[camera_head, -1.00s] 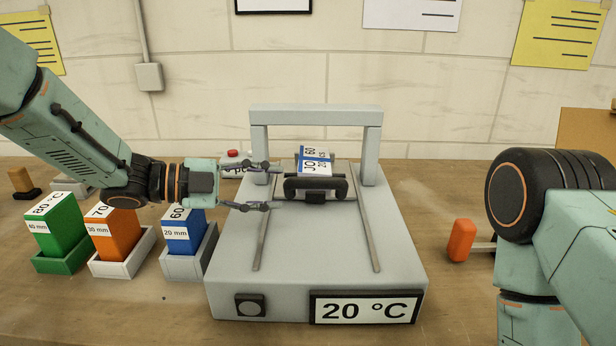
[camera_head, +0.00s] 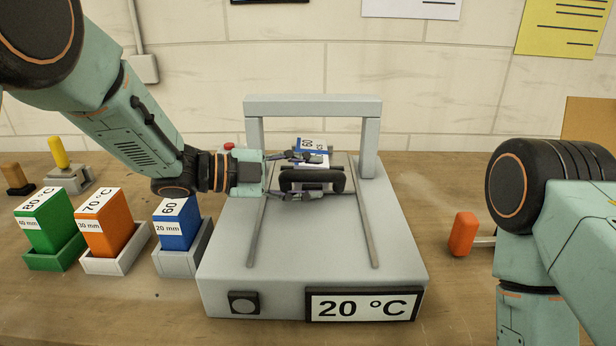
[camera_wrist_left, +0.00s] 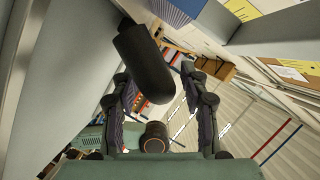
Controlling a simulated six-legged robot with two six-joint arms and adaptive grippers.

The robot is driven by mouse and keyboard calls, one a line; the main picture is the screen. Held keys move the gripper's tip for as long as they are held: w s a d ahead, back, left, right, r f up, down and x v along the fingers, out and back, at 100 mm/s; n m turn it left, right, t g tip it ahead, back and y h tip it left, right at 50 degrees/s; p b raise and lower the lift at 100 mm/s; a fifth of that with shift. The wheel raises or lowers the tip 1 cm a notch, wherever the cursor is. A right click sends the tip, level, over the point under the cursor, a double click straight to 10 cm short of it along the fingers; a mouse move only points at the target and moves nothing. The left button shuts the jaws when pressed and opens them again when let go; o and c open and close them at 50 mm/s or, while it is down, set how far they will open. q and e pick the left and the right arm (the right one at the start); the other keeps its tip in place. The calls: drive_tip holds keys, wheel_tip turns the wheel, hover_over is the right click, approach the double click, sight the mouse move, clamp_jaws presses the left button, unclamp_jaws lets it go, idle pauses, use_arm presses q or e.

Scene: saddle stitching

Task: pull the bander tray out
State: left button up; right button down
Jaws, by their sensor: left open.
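The bander (camera_head: 315,245) is a grey machine with a raised arch, two rails and a "20 °C" sign (camera_head: 363,304). Its tray has a dark handle (camera_head: 312,180) and sits at the back of the rails, near the arch. A white booklet with a blue strip (camera_head: 313,147) lies behind the handle, partly hidden. My left gripper (camera_head: 306,176) is open, its fingers on the far and near sides of the handle's left part. In the left wrist view the dark handle (camera_wrist_left: 143,62) reaches between the open fingers. I cannot tell whether they touch it. My right gripper is out of view.
Green (camera_head: 43,220), orange (camera_head: 104,222) and blue (camera_head: 178,223) blocks stand in holders left of the bander. An orange-handled tool (camera_head: 462,234) lies to its right. The rails in front of the handle are clear.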

use_arm(q)
drive_tip(key=shift+w+a+f, duration=0.1)
drive_tip(key=shift+w, duration=0.05)
drive_tip(key=shift+d, duration=0.2)
drive_tip(key=shift+c, duration=0.2)
drive_tip(key=shift+c, duration=0.8)
drive_tip(key=shift+a, duration=0.1)
drive_tip(key=c, duration=0.4)
clamp_jaws()
